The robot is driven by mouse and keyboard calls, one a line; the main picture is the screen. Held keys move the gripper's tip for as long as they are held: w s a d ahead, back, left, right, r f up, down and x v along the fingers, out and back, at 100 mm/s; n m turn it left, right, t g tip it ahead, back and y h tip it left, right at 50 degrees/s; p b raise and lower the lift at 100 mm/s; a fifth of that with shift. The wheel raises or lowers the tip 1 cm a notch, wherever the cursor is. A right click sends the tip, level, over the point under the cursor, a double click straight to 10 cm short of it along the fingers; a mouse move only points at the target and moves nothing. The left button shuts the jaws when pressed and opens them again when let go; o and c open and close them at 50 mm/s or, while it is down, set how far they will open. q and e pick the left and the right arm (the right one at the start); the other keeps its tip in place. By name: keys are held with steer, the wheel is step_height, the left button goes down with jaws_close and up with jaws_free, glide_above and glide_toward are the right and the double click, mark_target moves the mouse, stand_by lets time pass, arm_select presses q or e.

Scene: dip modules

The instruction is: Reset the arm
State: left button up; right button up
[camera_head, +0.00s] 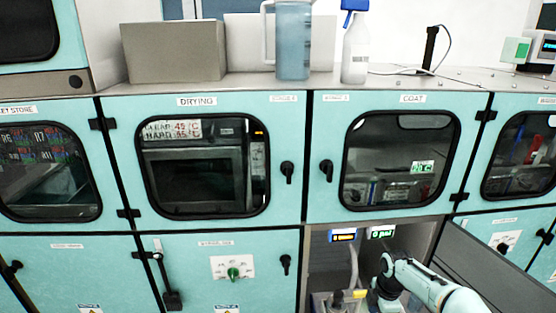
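My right arm (432,287), teal and white with dark joints, comes in from the lower right. It bends in front of the open lower bay (330,262) under the COAT door (415,150). Its far end runs down to the bottom edge of the picture, and I see no gripper fingers there. My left arm and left gripper are not in view.
The open bay holds two small displays (382,233) and a yellow-marked item (355,294). A dark open door panel (495,268) stands right of my arm. The DRYING door (200,165) is shut. A blue jug (293,40) and spray bottle (355,45) stand on top.

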steer(key=s+a+f+m+y, duration=0.2)
steer(key=s+a+f+m, duration=0.25)
steer(key=f, duration=0.45)
steer(key=s+a+f+m+y, duration=0.1)
steer(key=s+a+f+m, duration=0.4)
steer(key=f, duration=0.5)
steer(key=s+a+f+m, duration=0.3)
steer(key=s+m, duration=0.3)
steer(key=s, duration=0.3)
steer(key=s+a+f+m, duration=0.3)
steer(key=s+m, duration=0.3)
steer(key=s, duration=0.4)
steer(key=shift+s+f, duration=0.25)
steer(key=shift+f, duration=0.5)
steer(key=shift+a+m, duration=0.1)
steer(key=shift+m, duration=0.15)
